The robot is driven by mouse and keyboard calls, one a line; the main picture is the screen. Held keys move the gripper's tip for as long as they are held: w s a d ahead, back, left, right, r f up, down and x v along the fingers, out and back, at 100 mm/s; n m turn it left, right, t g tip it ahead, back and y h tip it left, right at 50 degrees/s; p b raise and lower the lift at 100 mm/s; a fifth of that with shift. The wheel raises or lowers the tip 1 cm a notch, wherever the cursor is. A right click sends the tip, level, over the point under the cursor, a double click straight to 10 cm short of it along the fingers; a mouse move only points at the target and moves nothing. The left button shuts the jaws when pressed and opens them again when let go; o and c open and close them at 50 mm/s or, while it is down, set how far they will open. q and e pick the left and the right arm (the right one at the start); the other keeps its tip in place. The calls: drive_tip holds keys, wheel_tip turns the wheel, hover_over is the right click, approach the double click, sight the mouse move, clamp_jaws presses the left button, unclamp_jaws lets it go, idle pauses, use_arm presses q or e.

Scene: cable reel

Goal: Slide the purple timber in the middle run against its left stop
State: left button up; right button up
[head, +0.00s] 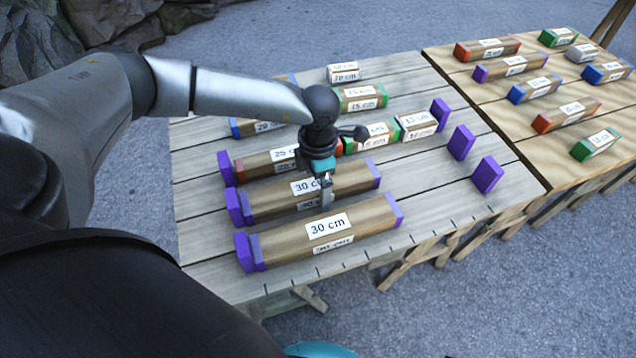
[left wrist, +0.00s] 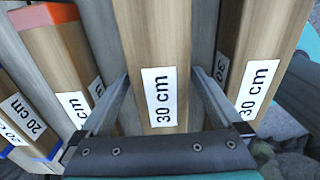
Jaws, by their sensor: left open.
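The purple-ended 30 cm timber (head: 350,182) lies in the middle run. Its left end is right beside the purple left stop (head: 233,207); I cannot tell whether they touch. The right stop (head: 461,142) stands well apart from its right end. My left gripper (head: 327,192) is over the timber, fingers pointing down and open. In the left wrist view the timber (left wrist: 158,45) lies between the spread fingers (left wrist: 163,98), with a gap visible on each side. The gripper hides part of the timber in the head view. My right gripper is not in view.
Another purple-ended 30 cm timber (head: 290,243) lies in the front run, close to its left stop (head: 243,252). The back run holds a red-ended 25 cm timber (head: 265,164) and shorter pieces. A second table (head: 463,103) at right bears several timbers. Right of the middle timber is bare table.

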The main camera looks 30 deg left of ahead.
sight(319, 182)
use_arm(q)
drive_tip(key=shift+r, duration=0.15)
drive_tip(key=shift+w+r, duration=0.1)
drive_tip(key=shift+r, duration=0.15)
wheel_tip(319, 182, up, 7)
drive_tip(key=p, duration=0.3)
drive_tip(key=shift+f, duration=0.1)
wheel_tip(319, 182, up, 8)
drive_tip(key=p, duration=0.2)
drive_tip(key=shift+f, duration=0.15)
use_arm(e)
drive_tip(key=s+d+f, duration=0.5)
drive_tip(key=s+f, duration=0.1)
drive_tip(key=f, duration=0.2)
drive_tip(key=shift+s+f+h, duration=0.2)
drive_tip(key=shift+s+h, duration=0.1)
